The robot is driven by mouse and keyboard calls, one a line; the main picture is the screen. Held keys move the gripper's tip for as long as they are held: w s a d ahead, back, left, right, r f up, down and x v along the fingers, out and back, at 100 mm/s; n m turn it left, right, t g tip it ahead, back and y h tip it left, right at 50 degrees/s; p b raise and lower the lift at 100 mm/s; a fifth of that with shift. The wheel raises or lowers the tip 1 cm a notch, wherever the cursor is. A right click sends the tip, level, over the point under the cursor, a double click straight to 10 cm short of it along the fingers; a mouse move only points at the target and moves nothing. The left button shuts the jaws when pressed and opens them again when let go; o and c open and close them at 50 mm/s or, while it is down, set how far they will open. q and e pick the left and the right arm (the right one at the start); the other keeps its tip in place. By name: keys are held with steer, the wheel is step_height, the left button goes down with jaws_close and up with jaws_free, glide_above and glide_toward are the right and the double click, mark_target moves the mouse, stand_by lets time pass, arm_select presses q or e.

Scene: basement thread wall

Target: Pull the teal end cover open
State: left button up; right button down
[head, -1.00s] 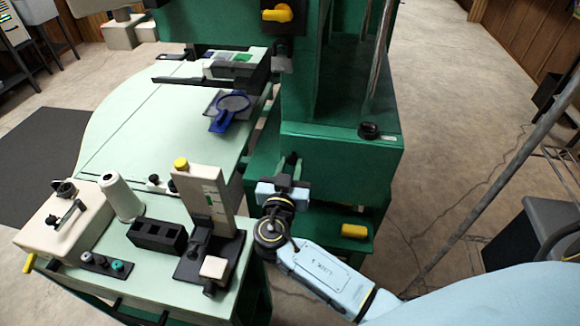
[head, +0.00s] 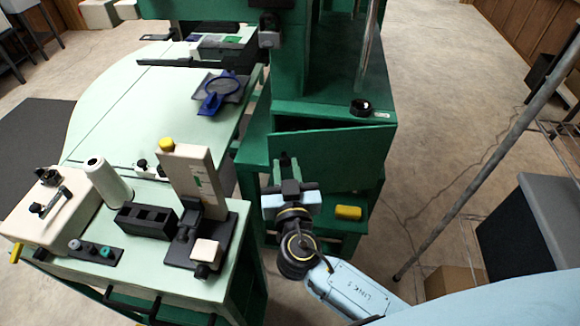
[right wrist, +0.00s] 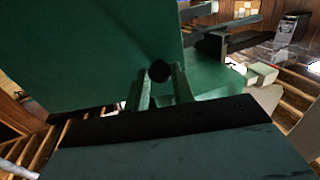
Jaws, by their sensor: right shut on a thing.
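The teal end cover (head: 340,160) is a flat green panel on the front of the green machine housing. It stands ajar: a dark wedge-shaped gap shows along its top, wider toward the left, while its right side stays near the housing. My right gripper (head: 287,160) is at the cover's left part, shut on its small dark knob. In the right wrist view the knob (right wrist: 160,71) sits between the two fingertips, against the cover's green face (right wrist: 85,50). In the head view the gripper mostly hides the knob. My left gripper is not in view.
A pale green table (head: 125,125) with a white cone (head: 108,182), a beige upright block (head: 190,175) and a blue ring-shaped tool (head: 220,88) stands left. A yellow block (head: 348,212) is on a low green ledge below the cover. Open floor (head: 440,130) lies right.

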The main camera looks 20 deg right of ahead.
mark_target(286, 136)
steer(key=c, duration=1.2)
jaws_free()
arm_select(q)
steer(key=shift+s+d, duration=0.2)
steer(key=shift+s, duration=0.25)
arm_select(e)
steer(key=shift+o, duration=0.2)
steer(key=shift+r, duration=0.1)
steer(key=shift+r, duration=0.4)
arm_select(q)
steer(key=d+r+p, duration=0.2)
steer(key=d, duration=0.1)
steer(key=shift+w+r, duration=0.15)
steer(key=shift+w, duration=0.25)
arm_select(e)
step_height(286, 136, up, 9)
